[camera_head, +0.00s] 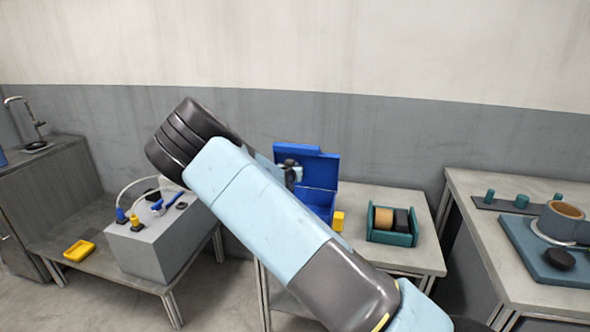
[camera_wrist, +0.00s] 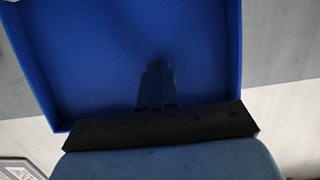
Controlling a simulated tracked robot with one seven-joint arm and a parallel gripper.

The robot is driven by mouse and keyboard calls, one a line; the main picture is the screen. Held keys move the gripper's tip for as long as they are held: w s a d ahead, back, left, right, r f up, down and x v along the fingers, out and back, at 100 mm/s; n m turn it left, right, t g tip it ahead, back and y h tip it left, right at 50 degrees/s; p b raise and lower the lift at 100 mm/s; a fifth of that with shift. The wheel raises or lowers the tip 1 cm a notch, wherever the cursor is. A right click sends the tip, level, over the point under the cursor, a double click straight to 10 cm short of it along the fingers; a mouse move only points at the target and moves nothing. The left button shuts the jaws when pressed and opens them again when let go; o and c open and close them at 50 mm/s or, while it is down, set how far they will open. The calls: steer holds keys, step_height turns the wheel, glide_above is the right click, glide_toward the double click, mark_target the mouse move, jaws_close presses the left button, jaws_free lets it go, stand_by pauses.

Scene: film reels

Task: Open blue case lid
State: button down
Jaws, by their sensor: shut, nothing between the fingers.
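The blue case (camera_head: 320,207) stands on the middle bench, partly hidden behind my arm. Its lid (camera_head: 322,170) is raised and stands roughly upright at the back of the case. My gripper (camera_head: 291,173) is small and partly hidden by my arm, in front of the lid's left part. In the wrist view the lid (camera_wrist: 90,60) fills most of the picture, with its raised rim showing. The shut, empty fingers of my gripper (camera_wrist: 157,75) point at the lid's face. I cannot tell whether they touch it.
A yellow block (camera_head: 338,221) is at the case's right front. A teal tray (camera_head: 392,239) with a tan roll and a dark piece stands right of it. A grey box (camera_head: 150,250) with cables and a yellow tray (camera_head: 79,250) are on the left bench. The right bench holds a blue board (camera_head: 535,255).

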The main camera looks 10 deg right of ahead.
steer(key=shift+x, duration=1.7)
steer(key=f+v, duration=0.2)
steer(key=v, duration=1)
steer(key=shift+s+a+f, duration=0.2)
steer(key=shift+s+f, duration=0.05)
steer(key=shift+s, duration=0.4)
steer(key=shift+d, duration=0.1)
steer(key=s+d+r+g+y, duration=0.4)
steer(key=s+d+r, duration=0.1)
steer(key=s+r, duration=0.45)
steer(key=s+d+r+g+y, duration=0.4)
steer(key=s+d+r, duration=0.3)
steer(key=s, duration=0.4)
steer(key=s+d+r+n+h, duration=0.1)
steer(key=s+r, duration=0.2)
steer(key=s, duration=0.5)
steer(key=s+d+r+n, duration=0.1)
steer(key=s+d+r, duration=0.1)
steer(key=s, duration=0.7)
steer(key=s+d+r+n+g+h, duration=0.1)
steer(key=s+r, duration=0.3)
steer(key=s, duration=0.4)
steer(key=shift+s+d+n+h, duration=0.3)
steer(key=shift+s+d+n, duration=0.1)
steer(key=shift+n, duration=0.1)
